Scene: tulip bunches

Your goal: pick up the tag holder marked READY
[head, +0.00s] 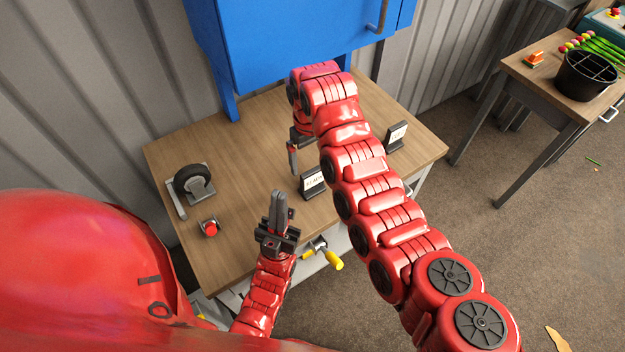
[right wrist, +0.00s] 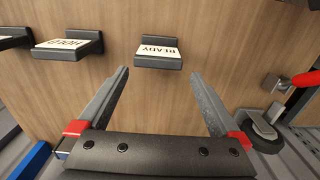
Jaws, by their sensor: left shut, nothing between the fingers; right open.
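The tag holder marked READY (right wrist: 158,53) is a small black stand with a white card, upright on the wooden bench. In the right wrist view it lies just beyond the gap between my right fingertips (right wrist: 159,75), roughly centred and untouched. My right gripper is open and empty. In the head view the READY holder (head: 314,183) stands beside my right gripper (head: 293,158), partly behind my right arm. A holder marked HOLD (right wrist: 68,46) is to its left in the wrist view. My left gripper (head: 278,205) is shut and empty, low at the bench's front.
Another holder (head: 396,137) stands farther right; its card is unreadable. A blue cabinet (head: 290,40) stands behind. A yellow-handled tool (head: 330,256) shows at the front.

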